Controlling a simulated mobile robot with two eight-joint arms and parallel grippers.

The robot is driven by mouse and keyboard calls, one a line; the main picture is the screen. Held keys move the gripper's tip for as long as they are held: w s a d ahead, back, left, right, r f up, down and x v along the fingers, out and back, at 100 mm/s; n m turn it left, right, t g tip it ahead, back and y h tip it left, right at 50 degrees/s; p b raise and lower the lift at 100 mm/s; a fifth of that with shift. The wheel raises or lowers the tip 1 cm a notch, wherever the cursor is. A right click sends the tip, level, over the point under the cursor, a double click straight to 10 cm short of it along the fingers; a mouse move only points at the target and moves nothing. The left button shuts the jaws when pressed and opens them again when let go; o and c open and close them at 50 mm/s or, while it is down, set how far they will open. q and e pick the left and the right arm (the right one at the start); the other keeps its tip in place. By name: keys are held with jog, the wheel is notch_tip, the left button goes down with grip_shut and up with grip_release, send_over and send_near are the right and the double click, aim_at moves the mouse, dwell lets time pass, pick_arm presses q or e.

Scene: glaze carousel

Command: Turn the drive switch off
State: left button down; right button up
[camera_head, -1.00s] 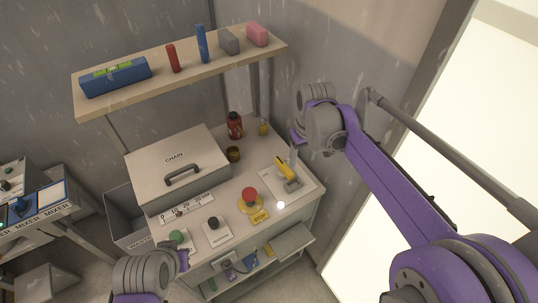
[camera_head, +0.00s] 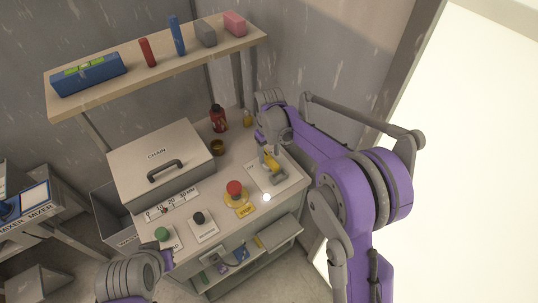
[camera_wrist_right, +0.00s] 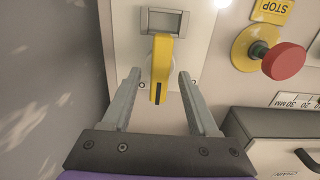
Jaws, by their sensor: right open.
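The drive switch is a yellow lever (camera_head: 270,163) on a pale plate (camera_head: 286,184) at the right end of the bench top. In the right wrist view the yellow lever (camera_wrist_right: 161,66) stands out from a grey block on the plate. My right gripper (camera_wrist_right: 159,76) is open, with one finger on each side of the lever and a gap to both. In the head view my right gripper (camera_head: 265,147) is over the plate, partly hidden by its own wrist. My left gripper (camera_head: 166,262) is at the bench's front left; its fingers are not clear.
A red stop button (camera_head: 234,188) on a yellow base stands left of the plate. A black knob (camera_head: 199,218), a green button (camera_head: 162,234) and a grey chain box (camera_head: 150,150) are further left. A red bottle (camera_head: 217,118) stands behind. A shelf (camera_head: 160,65) hangs above.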

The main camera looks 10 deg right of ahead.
jog(key=shift+f, duration=0.55)
grip_shut()
